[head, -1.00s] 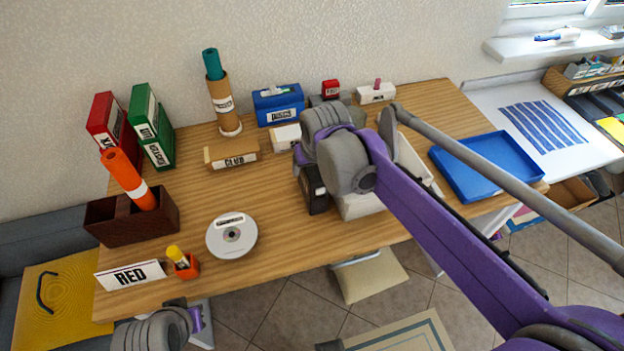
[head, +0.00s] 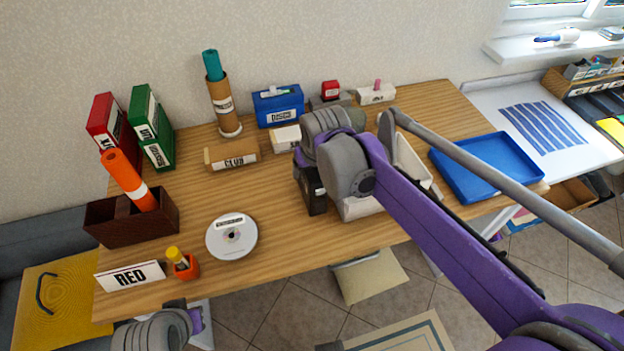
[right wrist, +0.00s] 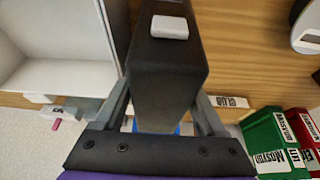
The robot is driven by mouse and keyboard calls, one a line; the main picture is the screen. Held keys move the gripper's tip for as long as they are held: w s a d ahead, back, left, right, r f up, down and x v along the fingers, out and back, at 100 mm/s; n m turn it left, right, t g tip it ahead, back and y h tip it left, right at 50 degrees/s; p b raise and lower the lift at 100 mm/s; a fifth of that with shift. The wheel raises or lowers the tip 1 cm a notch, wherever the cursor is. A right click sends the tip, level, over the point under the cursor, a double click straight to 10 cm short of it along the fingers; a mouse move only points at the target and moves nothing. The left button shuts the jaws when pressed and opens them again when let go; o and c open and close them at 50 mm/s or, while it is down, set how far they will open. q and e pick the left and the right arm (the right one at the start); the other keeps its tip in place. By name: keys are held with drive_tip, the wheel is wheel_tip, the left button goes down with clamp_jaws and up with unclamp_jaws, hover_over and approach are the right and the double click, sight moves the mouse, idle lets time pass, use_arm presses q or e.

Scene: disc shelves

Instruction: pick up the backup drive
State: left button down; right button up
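A dark upright box (head: 315,198), which I take to be the backup drive, stands near the table's front edge, partly hidden behind my right arm in the head view. In the right wrist view the box (right wrist: 168,60) fills the space between the two grey fingers of my right gripper (right wrist: 166,100) and bears a white patch. The fingers flank the box on both sides; whether they press on it is unclear. In the head view my right arm hides its own gripper. Only grey and purple parts of my left arm show at the bottom left, with no fingers visible.
Behind are a small white box (head: 285,138) and a blue discs box (head: 278,106). A disc (head: 231,237) lies to the left, with clear wood between.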

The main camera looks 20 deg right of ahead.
clamp_jaws()
drive_tip(key=shift+r, duration=0.1)
